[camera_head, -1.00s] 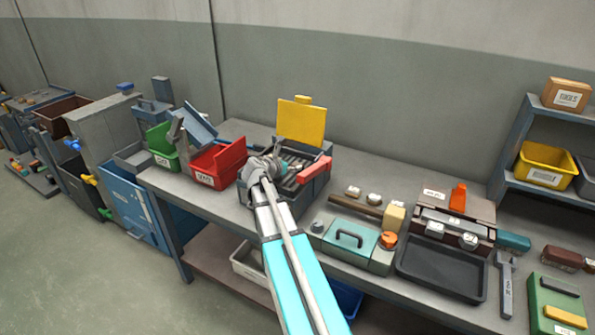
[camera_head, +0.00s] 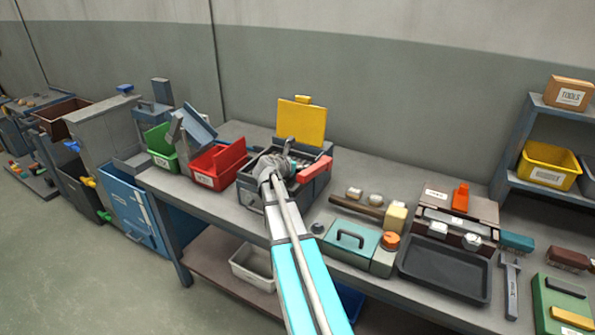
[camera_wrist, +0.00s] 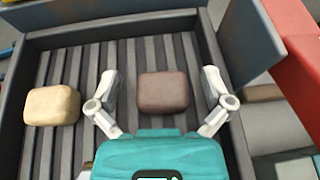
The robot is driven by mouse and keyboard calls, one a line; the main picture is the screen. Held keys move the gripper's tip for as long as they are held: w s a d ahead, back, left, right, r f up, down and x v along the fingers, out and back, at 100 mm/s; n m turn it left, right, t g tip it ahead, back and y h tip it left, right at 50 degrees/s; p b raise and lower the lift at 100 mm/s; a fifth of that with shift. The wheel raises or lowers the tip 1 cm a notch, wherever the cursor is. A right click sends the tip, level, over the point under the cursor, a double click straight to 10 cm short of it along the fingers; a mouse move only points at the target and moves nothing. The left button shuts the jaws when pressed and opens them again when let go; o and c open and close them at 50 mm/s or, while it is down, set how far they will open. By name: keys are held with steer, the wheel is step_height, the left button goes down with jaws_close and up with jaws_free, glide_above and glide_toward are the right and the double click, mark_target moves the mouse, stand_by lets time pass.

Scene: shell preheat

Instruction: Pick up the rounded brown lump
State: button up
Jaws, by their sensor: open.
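The rounded brown lump (camera_wrist: 163,91) lies on the ribbed floor of a dark grey box (camera_wrist: 74,42) in the wrist view. My gripper (camera_wrist: 160,88) is open, with one pale finger to the left of the lump and one to the right. Gaps show between the lump and both fingers. In the head view, my gripper (camera_head: 277,166) is over the dark box (camera_head: 325,182) with the raised yellow lid. The lump cannot be made out there, as my arm covers much of the box.
A tan lump (camera_wrist: 52,105) lies in the same box, left of my gripper. A red part (camera_wrist: 290,38) borders the box on the right. A red bin (camera_head: 218,166) stands left of the box, and a teal case (camera_head: 350,240) stands to its right on the bench.

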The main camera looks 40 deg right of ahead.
steer(key=shift+w+d+f, duration=0.1)
steer(key=shift+d, duration=0.1)
steer(key=shift+c, duration=0.3)
steer(key=c, duration=1.1)
steer(key=shift+c, duration=0.2)
step_height(320, 180, up, 3)
steer(key=p, duration=0.3)
steer(key=s+a+r+p, duration=0.7)
steer(key=a+r+p, duration=0.3)
steer(key=a, duration=0.2)
steer(key=shift+s, duration=0.15)
